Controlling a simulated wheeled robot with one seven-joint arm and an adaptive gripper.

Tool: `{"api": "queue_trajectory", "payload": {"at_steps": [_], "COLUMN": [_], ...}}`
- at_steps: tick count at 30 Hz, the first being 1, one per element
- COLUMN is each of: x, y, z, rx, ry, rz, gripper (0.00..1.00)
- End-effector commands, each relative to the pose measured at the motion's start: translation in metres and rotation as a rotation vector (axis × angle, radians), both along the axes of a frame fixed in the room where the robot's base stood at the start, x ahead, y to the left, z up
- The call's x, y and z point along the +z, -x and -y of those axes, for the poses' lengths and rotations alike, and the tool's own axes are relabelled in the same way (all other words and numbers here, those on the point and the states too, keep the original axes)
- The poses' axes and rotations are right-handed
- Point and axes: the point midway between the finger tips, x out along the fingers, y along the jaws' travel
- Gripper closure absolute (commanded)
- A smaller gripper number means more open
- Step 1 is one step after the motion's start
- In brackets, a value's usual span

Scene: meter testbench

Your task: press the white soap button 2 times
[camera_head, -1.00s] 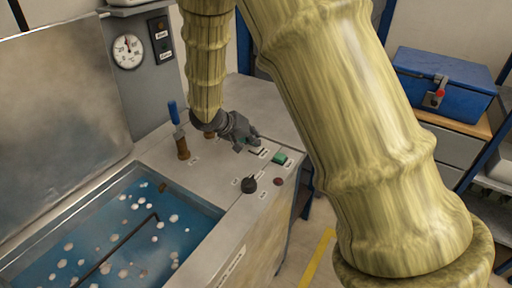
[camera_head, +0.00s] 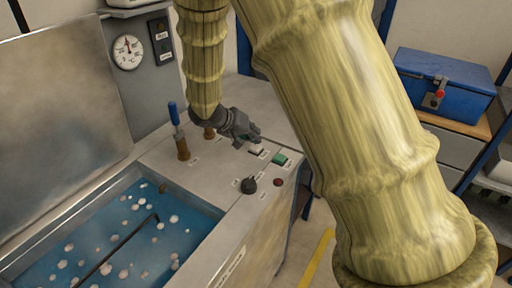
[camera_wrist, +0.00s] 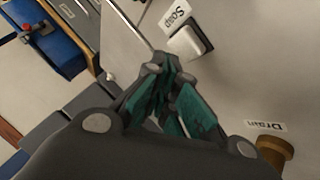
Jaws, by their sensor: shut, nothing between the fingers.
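The white soap button (camera_head: 257,149) sits on the bench's top panel, left of a green button. In the wrist view the white button (camera_wrist: 190,41) stands in a dark frame beside the label "Soap" (camera_wrist: 179,13). My gripper (camera_head: 255,138) is shut and empty, with its fingers just behind and above the white button in the head view. In the wrist view the fingertips (camera_wrist: 165,72) lie just below the button, with a small gap in the picture. I cannot tell the exact height between them.
The green button (camera_head: 280,159), a black knob (camera_head: 249,185) and a red button (camera_head: 278,182) share the panel. A blue-handled lever (camera_head: 178,130) stands to the left. A basin of blue water (camera_head: 100,235) lies in front. A brown knob (camera_wrist: 275,152) is by the "Drain" label.

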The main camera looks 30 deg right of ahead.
Motion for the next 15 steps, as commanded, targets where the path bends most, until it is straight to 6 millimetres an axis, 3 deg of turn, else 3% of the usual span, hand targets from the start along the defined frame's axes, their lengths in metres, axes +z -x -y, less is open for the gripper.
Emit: {"api": "queue_trajectory", "payload": {"at_steps": [7, 15], "x": [0.004, 0.023], "y": [0.0, 0.0], "z": [0.0, 0.0], "rx": [0.001, 0.0], "ry": [0.001, 0.001], "rz": [0.001, 0.002], "gripper": [1.0, 1.0]}}
